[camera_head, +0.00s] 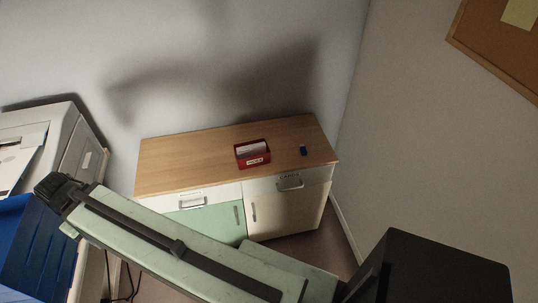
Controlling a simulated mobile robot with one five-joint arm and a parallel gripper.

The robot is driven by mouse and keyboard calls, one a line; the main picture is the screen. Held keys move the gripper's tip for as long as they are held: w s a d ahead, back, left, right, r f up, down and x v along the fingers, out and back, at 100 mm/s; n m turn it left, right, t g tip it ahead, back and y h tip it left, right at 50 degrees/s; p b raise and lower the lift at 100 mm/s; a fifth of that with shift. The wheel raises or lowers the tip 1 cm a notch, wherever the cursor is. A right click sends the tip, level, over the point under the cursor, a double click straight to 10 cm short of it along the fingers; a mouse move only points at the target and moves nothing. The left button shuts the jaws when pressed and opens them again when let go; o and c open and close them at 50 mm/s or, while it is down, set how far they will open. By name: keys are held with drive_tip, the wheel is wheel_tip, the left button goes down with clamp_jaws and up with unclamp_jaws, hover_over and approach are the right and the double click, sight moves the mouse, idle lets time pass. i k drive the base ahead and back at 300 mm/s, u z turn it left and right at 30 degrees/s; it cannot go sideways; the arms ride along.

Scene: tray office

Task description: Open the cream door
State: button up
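My pale green arm crosses the lower part of the view, from the bottom right up to a black joint at the left. It hides the lower part of the green door. My gripper cannot be made out in this view.
Above the doors are a white left drawer (190,201) and a right drawer (312,178), both with handles. A printer (75,145) stands left; the right wall (400,150) is close to the cabinet.

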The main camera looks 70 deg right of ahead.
sight(277, 214)
drive_tip(key=z, duration=2.1)
drive_tip(key=k, duration=1.4)
drive_tip(key=u, duration=1.15)
drive_tip(key=i, duration=1)
drive_tip(key=z, duration=0.1)
